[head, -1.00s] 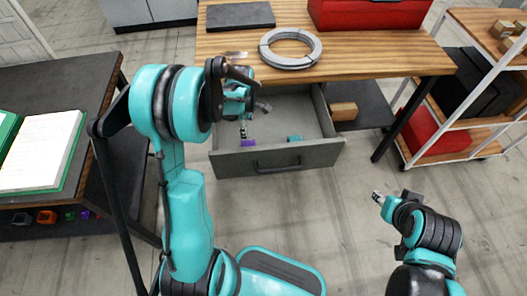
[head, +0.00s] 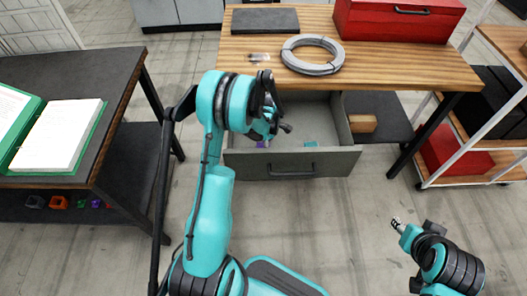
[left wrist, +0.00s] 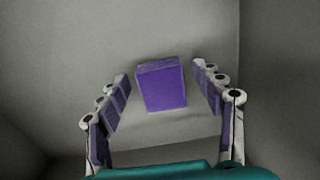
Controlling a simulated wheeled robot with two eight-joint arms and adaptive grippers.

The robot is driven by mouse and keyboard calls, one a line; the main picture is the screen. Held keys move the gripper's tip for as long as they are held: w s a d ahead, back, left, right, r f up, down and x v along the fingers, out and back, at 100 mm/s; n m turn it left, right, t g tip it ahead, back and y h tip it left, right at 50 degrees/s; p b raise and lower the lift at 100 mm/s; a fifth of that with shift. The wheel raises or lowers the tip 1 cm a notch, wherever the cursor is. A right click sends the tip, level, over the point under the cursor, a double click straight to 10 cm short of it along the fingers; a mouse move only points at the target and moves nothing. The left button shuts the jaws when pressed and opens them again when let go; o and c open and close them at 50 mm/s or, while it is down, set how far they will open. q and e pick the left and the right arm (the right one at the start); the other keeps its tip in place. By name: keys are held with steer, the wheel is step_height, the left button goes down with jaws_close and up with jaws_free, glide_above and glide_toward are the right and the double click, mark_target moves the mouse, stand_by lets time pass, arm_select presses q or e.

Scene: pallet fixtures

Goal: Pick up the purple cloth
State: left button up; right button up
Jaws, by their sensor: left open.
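The purple cloth (left wrist: 163,86) shows in the left wrist view as a small folded, block-like piece on the grey floor of the open drawer (head: 320,163). In the head view only a bit of purple (head: 261,144) shows beneath my left gripper (head: 266,138). In the left wrist view my left gripper (left wrist: 160,73) is open, with one finger on each side of the cloth and visible gaps between. My right gripper (head: 397,222) is at the lower right, away from the drawer. It is too small to tell whether it is open.
A teal piece (head: 311,144) lies in the drawer to the right. The wooden bench (head: 400,62) above carries a wire coil (head: 313,55), a dark mat (head: 265,20) and a red toolbox (head: 398,20). A dark table (head: 98,75) with an open binder (head: 55,135) stands at left.

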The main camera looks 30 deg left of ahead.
arm_select(q)
steer(key=shift+r, duration=0.1)
steer(key=shift+c, duration=0.3)
steer(key=c, duration=1.1)
steer(key=shift+r, duration=0.1)
step_height(320, 180, up, 10)
steer(key=p, duration=0.4)
